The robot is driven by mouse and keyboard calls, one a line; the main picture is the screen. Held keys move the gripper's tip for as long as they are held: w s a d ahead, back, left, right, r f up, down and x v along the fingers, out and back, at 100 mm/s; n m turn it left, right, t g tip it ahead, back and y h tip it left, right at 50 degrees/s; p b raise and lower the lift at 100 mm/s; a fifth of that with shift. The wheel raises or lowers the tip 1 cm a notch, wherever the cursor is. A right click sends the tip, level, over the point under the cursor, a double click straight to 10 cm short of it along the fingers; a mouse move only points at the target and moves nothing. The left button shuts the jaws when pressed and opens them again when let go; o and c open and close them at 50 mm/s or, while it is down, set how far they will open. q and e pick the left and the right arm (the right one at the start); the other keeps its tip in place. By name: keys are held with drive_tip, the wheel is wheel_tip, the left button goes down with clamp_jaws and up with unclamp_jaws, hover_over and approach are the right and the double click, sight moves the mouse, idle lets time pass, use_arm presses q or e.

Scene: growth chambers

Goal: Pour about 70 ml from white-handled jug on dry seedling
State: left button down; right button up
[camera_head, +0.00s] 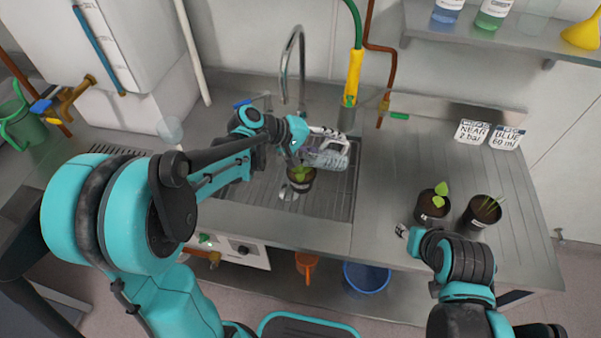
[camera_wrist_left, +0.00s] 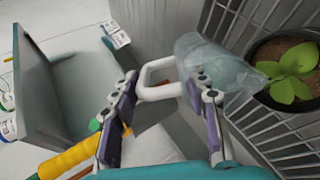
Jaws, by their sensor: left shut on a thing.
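The clear jug (camera_head: 328,154) with a white handle is held above the sink, and it also shows in the left wrist view (camera_wrist_left: 212,62). My left gripper (camera_head: 308,136) is shut on its white handle (camera_wrist_left: 158,78). The jug looks tilted, with its lip close to a potted seedling (camera_head: 300,180) in the sink. That seedling's green leaves and brown soil show at the right of the left wrist view (camera_wrist_left: 292,78). I cannot make out a stream or the water level. My right gripper (camera_head: 403,231) is low at the counter's front edge, mostly hidden by its arm.
A leafy seedling pot (camera_head: 432,208) and a grassy pot (camera_head: 482,211) stand on the right counter, near my right arm. Two label cards (camera_head: 490,135) stand behind them. A tap (camera_head: 292,65) and yellow-handled hose (camera_head: 353,75) rise behind the sink. A blue bucket (camera_head: 366,277) sits below.

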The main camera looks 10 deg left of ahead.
use_arm(q)
drive_tip(key=shift+s+a+r+t+h+b, duration=0.2)
drive_tip(key=shift+a+r+t+h+b, duration=0.15)
drive_tip(key=shift+h+b, duration=0.25)
idle(1.6)
drive_tip(key=shift+s+a+h+b, duration=0.1)
drive_tip(key=shift+h+b, duration=0.2)
drive_tip(key=shift+b, duration=0.3)
idle(1.1)
